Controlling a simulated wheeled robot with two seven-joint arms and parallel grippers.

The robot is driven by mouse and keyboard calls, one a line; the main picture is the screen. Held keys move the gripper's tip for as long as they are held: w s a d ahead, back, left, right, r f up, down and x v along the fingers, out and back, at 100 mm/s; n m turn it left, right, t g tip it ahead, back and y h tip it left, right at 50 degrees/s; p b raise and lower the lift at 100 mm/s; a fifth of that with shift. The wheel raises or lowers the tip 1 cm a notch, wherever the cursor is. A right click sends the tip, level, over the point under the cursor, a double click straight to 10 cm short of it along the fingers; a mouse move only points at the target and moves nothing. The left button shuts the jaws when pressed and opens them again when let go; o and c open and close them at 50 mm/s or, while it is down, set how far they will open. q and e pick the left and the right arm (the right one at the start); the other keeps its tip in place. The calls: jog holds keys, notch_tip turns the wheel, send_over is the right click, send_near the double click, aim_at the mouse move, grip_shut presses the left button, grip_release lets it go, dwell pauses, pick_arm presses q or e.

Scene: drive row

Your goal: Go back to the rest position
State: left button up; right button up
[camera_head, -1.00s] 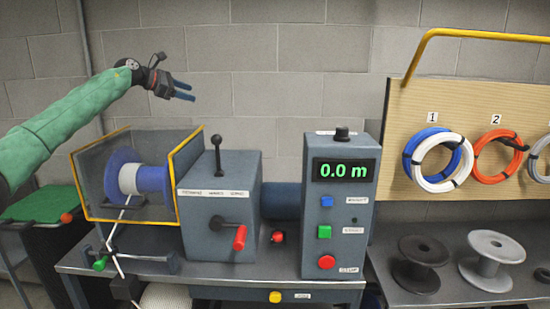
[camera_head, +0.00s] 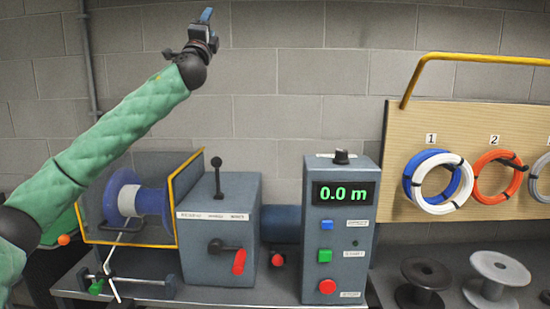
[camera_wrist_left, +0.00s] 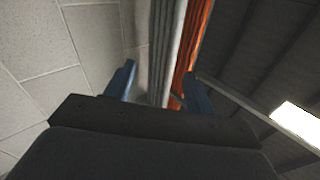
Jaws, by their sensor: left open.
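My left gripper (camera_head: 207,22) is raised at the top of the head view, in front of the block wall and well above the machine. In the left wrist view its two blue fingers (camera_wrist_left: 157,85) stand apart with nothing between them. My left arm, in a green quilted sleeve, reaches up from the lower left and hides part of the guarded reel's left side. My right gripper is not in view.
Below stands a grey machine with a blue and white reel (camera_head: 140,200) behind a yellow-edged guard. Its control box (camera_head: 338,230) reads 0.0 m. A pegboard with cable coils (camera_head: 437,182) and empty spools (camera_head: 495,278) are at right. The air around the gripper is clear.

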pick_arm(q)
jog(key=s+d+f+n+g+y, duration=0.15)
jog(key=s+f+n+g, duration=0.45)
jog(key=f, duration=1.1)
jog(key=s+d+f+n+g+y, duration=0.1)
jog(key=s+d+f+n+g, duration=0.35)
jog(key=f, duration=1.25)
jog(key=s+f+n+g+y, duration=0.1)
jog(key=s+f+n+g, duration=0.2)
jog(key=s+f+n, duration=0.95)
jog(key=s+a+f+m+g+p, duration=0.1)
jog(key=s+f+g, duration=0.1)
jog(key=s+f, duration=0.75)
jog(key=s+f+m+g+h, duration=0.15)
jog(key=s+f, duration=0.35)
jog(key=f, duration=0.9)
jog(key=s+a+f+m+g+p, duration=0.1)
jog(key=s+f+m+g, duration=0.15)
jog(key=s+f, duration=0.7)
jog(key=s+f+n+g, duration=0.1)
jog(key=s+f+g, duration=0.3)
jog(key=s+f, duration=1.1)
jog(key=shift+s+d+n+g, duration=0.3)
jog(key=shift+s+d+g, duration=0.05)
jog(key=shift+s, duration=0.35)
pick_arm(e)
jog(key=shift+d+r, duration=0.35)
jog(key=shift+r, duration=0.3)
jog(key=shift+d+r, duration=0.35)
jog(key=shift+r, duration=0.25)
